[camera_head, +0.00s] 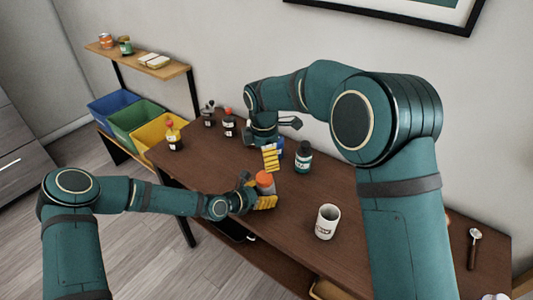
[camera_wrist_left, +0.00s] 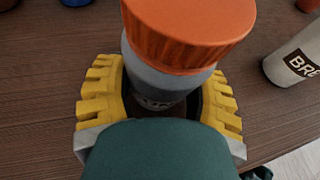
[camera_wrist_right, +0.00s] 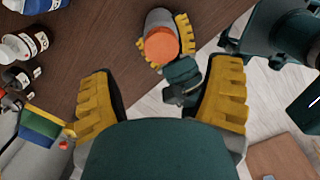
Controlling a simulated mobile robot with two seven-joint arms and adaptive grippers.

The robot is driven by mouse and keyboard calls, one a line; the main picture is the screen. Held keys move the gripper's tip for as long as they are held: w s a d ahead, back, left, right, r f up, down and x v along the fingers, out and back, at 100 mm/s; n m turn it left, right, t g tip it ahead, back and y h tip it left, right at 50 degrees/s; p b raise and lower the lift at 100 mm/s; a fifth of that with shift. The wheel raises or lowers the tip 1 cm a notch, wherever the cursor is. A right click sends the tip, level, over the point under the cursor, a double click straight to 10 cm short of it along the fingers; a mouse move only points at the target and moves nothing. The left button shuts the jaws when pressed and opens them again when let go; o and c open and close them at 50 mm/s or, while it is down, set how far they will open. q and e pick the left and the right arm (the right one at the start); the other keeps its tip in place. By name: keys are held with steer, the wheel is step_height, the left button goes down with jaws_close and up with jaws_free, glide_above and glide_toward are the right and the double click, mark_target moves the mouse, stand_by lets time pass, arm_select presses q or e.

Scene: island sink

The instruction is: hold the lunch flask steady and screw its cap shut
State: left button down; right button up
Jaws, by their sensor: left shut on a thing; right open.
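The lunch flask (camera_head: 263,187) is a grey cylinder standing upright on the brown table, with an orange cap (camera_head: 265,178) on its top. In the left wrist view the grey body (camera_wrist_left: 160,82) sits between the yellow fingers, under the wide orange cap (camera_wrist_left: 190,35). My left gripper (camera_head: 262,198) is shut around the flask's body, below the cap. My right gripper (camera_head: 272,158) is open and empty, above the table and behind the flask. In the right wrist view the cap (camera_wrist_right: 161,45) lies beyond the open fingers, apart from them. I cannot tell whether the cap is tight.
A white mug (camera_head: 327,221) stands right of the flask, and a dark bottle (camera_head: 303,156) behind it. Bottles (camera_head: 229,122) stand at the table's far left end. Blue, green and yellow bins (camera_head: 135,117) are beyond.

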mark_target(268, 175)
steer(key=n, duration=0.3)
steer(key=shift+r, duration=0.25)
steer(key=shift+w+d+f, duration=0.15)
steer(key=shift+f, duration=1.85)
steer(key=shift+w+d+f, duration=0.1)
steer(key=shift+w+f, duration=0.05)
steer(key=shift+f, duration=1.85)
jaws_close()
steer(key=c, duration=1)
jaws_free()
steer(key=r, duration=1.2)
steer(key=shift+s+a, duration=0.35)
steer(key=shift+s, duration=0.05)
